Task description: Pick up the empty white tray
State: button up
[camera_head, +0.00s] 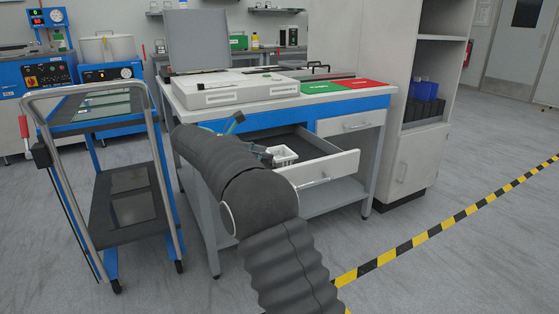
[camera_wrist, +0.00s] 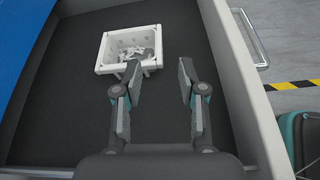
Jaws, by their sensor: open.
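A small white tray (camera_wrist: 104,52) lies in the open drawer (camera_wrist: 195,30), in the upper left of the wrist view. It has raised walls, and small grey-silver pieces show inside it, so it does not look empty. My gripper (camera_wrist: 160,76) is open with nothing between its fingers. Its left fingertip overlaps the tray's lower right corner in the picture; I cannot tell whether they touch. The right finger is over bare dark drawer floor.
The drawer front (camera_head: 325,174) with its handle stands out from the blue-edged workbench (camera_head: 350,105). A metal cart (camera_head: 130,190) stands left and a white cabinet (camera_head: 405,160) right. Green (camera_head: 325,87) and red (camera_head: 365,84) panels lie on the bench. Drawer floor right of the tray is clear.

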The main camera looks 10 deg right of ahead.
aim_at(287, 158)
jog(key=b+x, duration=0.1)
jog(key=x, duration=0.7)
jog(key=shift+w+f, duration=0.1)
grip_shut()
